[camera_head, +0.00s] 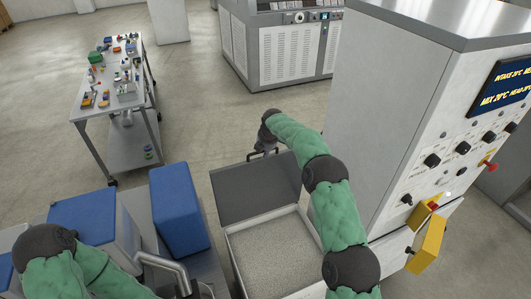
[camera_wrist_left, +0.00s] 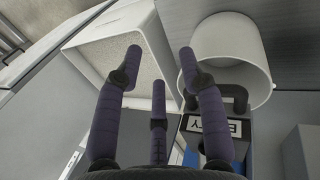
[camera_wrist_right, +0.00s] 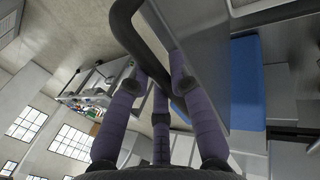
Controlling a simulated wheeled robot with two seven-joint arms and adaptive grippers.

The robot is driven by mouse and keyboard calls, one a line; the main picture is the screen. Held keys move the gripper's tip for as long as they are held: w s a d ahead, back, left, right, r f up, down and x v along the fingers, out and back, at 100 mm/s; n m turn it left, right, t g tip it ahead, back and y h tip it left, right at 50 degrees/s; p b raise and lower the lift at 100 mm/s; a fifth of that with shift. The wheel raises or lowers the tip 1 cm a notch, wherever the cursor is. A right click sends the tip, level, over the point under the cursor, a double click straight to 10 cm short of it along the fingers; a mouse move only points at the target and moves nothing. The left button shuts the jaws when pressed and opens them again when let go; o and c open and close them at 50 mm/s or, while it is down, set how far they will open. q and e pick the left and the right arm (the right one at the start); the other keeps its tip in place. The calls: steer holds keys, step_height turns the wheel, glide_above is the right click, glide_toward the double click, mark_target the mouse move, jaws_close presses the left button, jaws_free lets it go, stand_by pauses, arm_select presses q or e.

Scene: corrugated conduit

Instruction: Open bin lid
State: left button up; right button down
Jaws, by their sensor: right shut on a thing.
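The bin (camera_head: 232,262) is a light box filled with pale granules (camera_head: 275,252), front centre in the head view. It also shows in the left wrist view (camera_wrist_left: 88,42). Its dark grey lid (camera_head: 250,187) stands open, tilted back beyond the rim. My right gripper (camera_head: 264,150) is at the lid's far edge, shut on the dark curved lid handle (camera_wrist_right: 128,35); the lid underside or face (camera_wrist_right: 208,50) is beside it in the right wrist view. My left gripper (camera_wrist_left: 160,66) is open and empty, over the area beside the bin; the head view does not show its fingers clearly.
A white bucket (camera_wrist_left: 232,55) and a labelled block (camera_wrist_left: 232,126) are near my left gripper. Blue containers (camera_head: 180,208) stand left of the bin. A machine with a control panel (camera_head: 440,160) stands close on the right. A cart (camera_head: 112,100) with small parts is farther back.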

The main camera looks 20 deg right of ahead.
steer(key=shift+w+f, duration=0.2)
steer(key=shift+f, duration=0.1)
steer(key=shift+a, duration=0.1)
steer(key=c, duration=1.1)
jaws_free()
steer(key=shift+r, duration=0.1)
